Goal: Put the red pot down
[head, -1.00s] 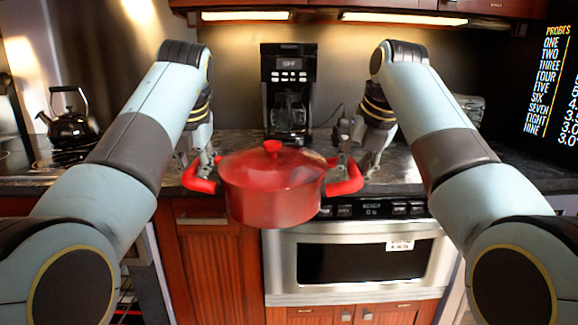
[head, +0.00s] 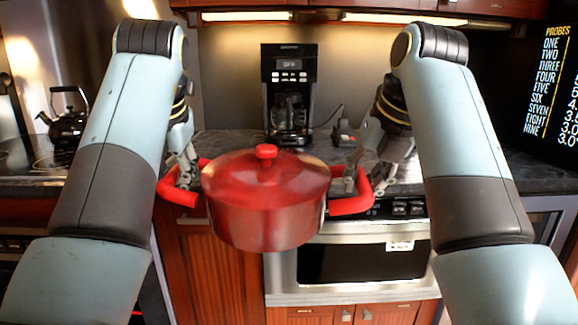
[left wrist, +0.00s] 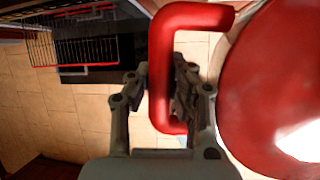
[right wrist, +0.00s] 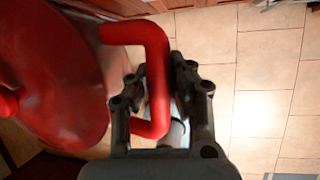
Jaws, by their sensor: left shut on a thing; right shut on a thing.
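The red pot (head: 265,215) with its lid and knob hangs in the air in front of the counter, held by its two side handles. My left gripper (head: 186,180) is shut on the pot's left handle (head: 172,192); the left wrist view shows its fingers (left wrist: 160,90) on both sides of that handle. My right gripper (head: 358,180) is shut on the right handle (head: 352,205); the right wrist view shows its fingers (right wrist: 160,90) around it. The wrist views show tiled floor below the handles. The pot looks roughly level.
The dark counter (head: 225,143) lies behind the pot. A black coffee maker (head: 288,95) stands at its back, a black kettle (head: 66,122) at the left. The microwave drawer (head: 365,262) is below the counter, partly hidden by the pot. Upper cabinets hang above.

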